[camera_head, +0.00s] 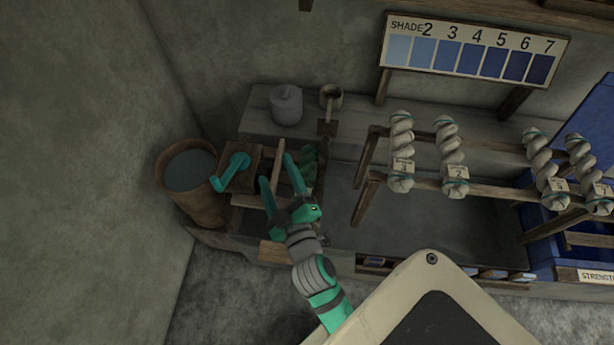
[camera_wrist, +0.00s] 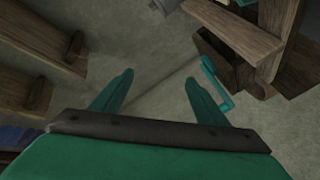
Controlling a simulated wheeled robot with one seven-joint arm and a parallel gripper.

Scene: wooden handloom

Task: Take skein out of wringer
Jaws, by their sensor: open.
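The wringer (camera_head: 240,165) is a wooden frame with a teal crank on its left side, at the left end of the bench in the head view. The crank (camera_wrist: 216,84) also shows in the wrist view, beside brown wooden parts (camera_wrist: 243,38). A dark green, lumpy thing (camera_head: 309,162) sits at the wringer's right side; it may be the skein, but I cannot tell for sure. My gripper (camera_head: 276,170) is open and empty, its fingers over the wringer as seen in the head view. In the wrist view the gripper (camera_wrist: 159,78) has bare grey surface between its fingers.
A wooden bucket (camera_head: 206,210) of dark liquid stands left of the wringer. Several twisted pale skeins (camera_head: 449,140) hang on a rack to the right. A blue vat (camera_head: 590,130) stands far right.

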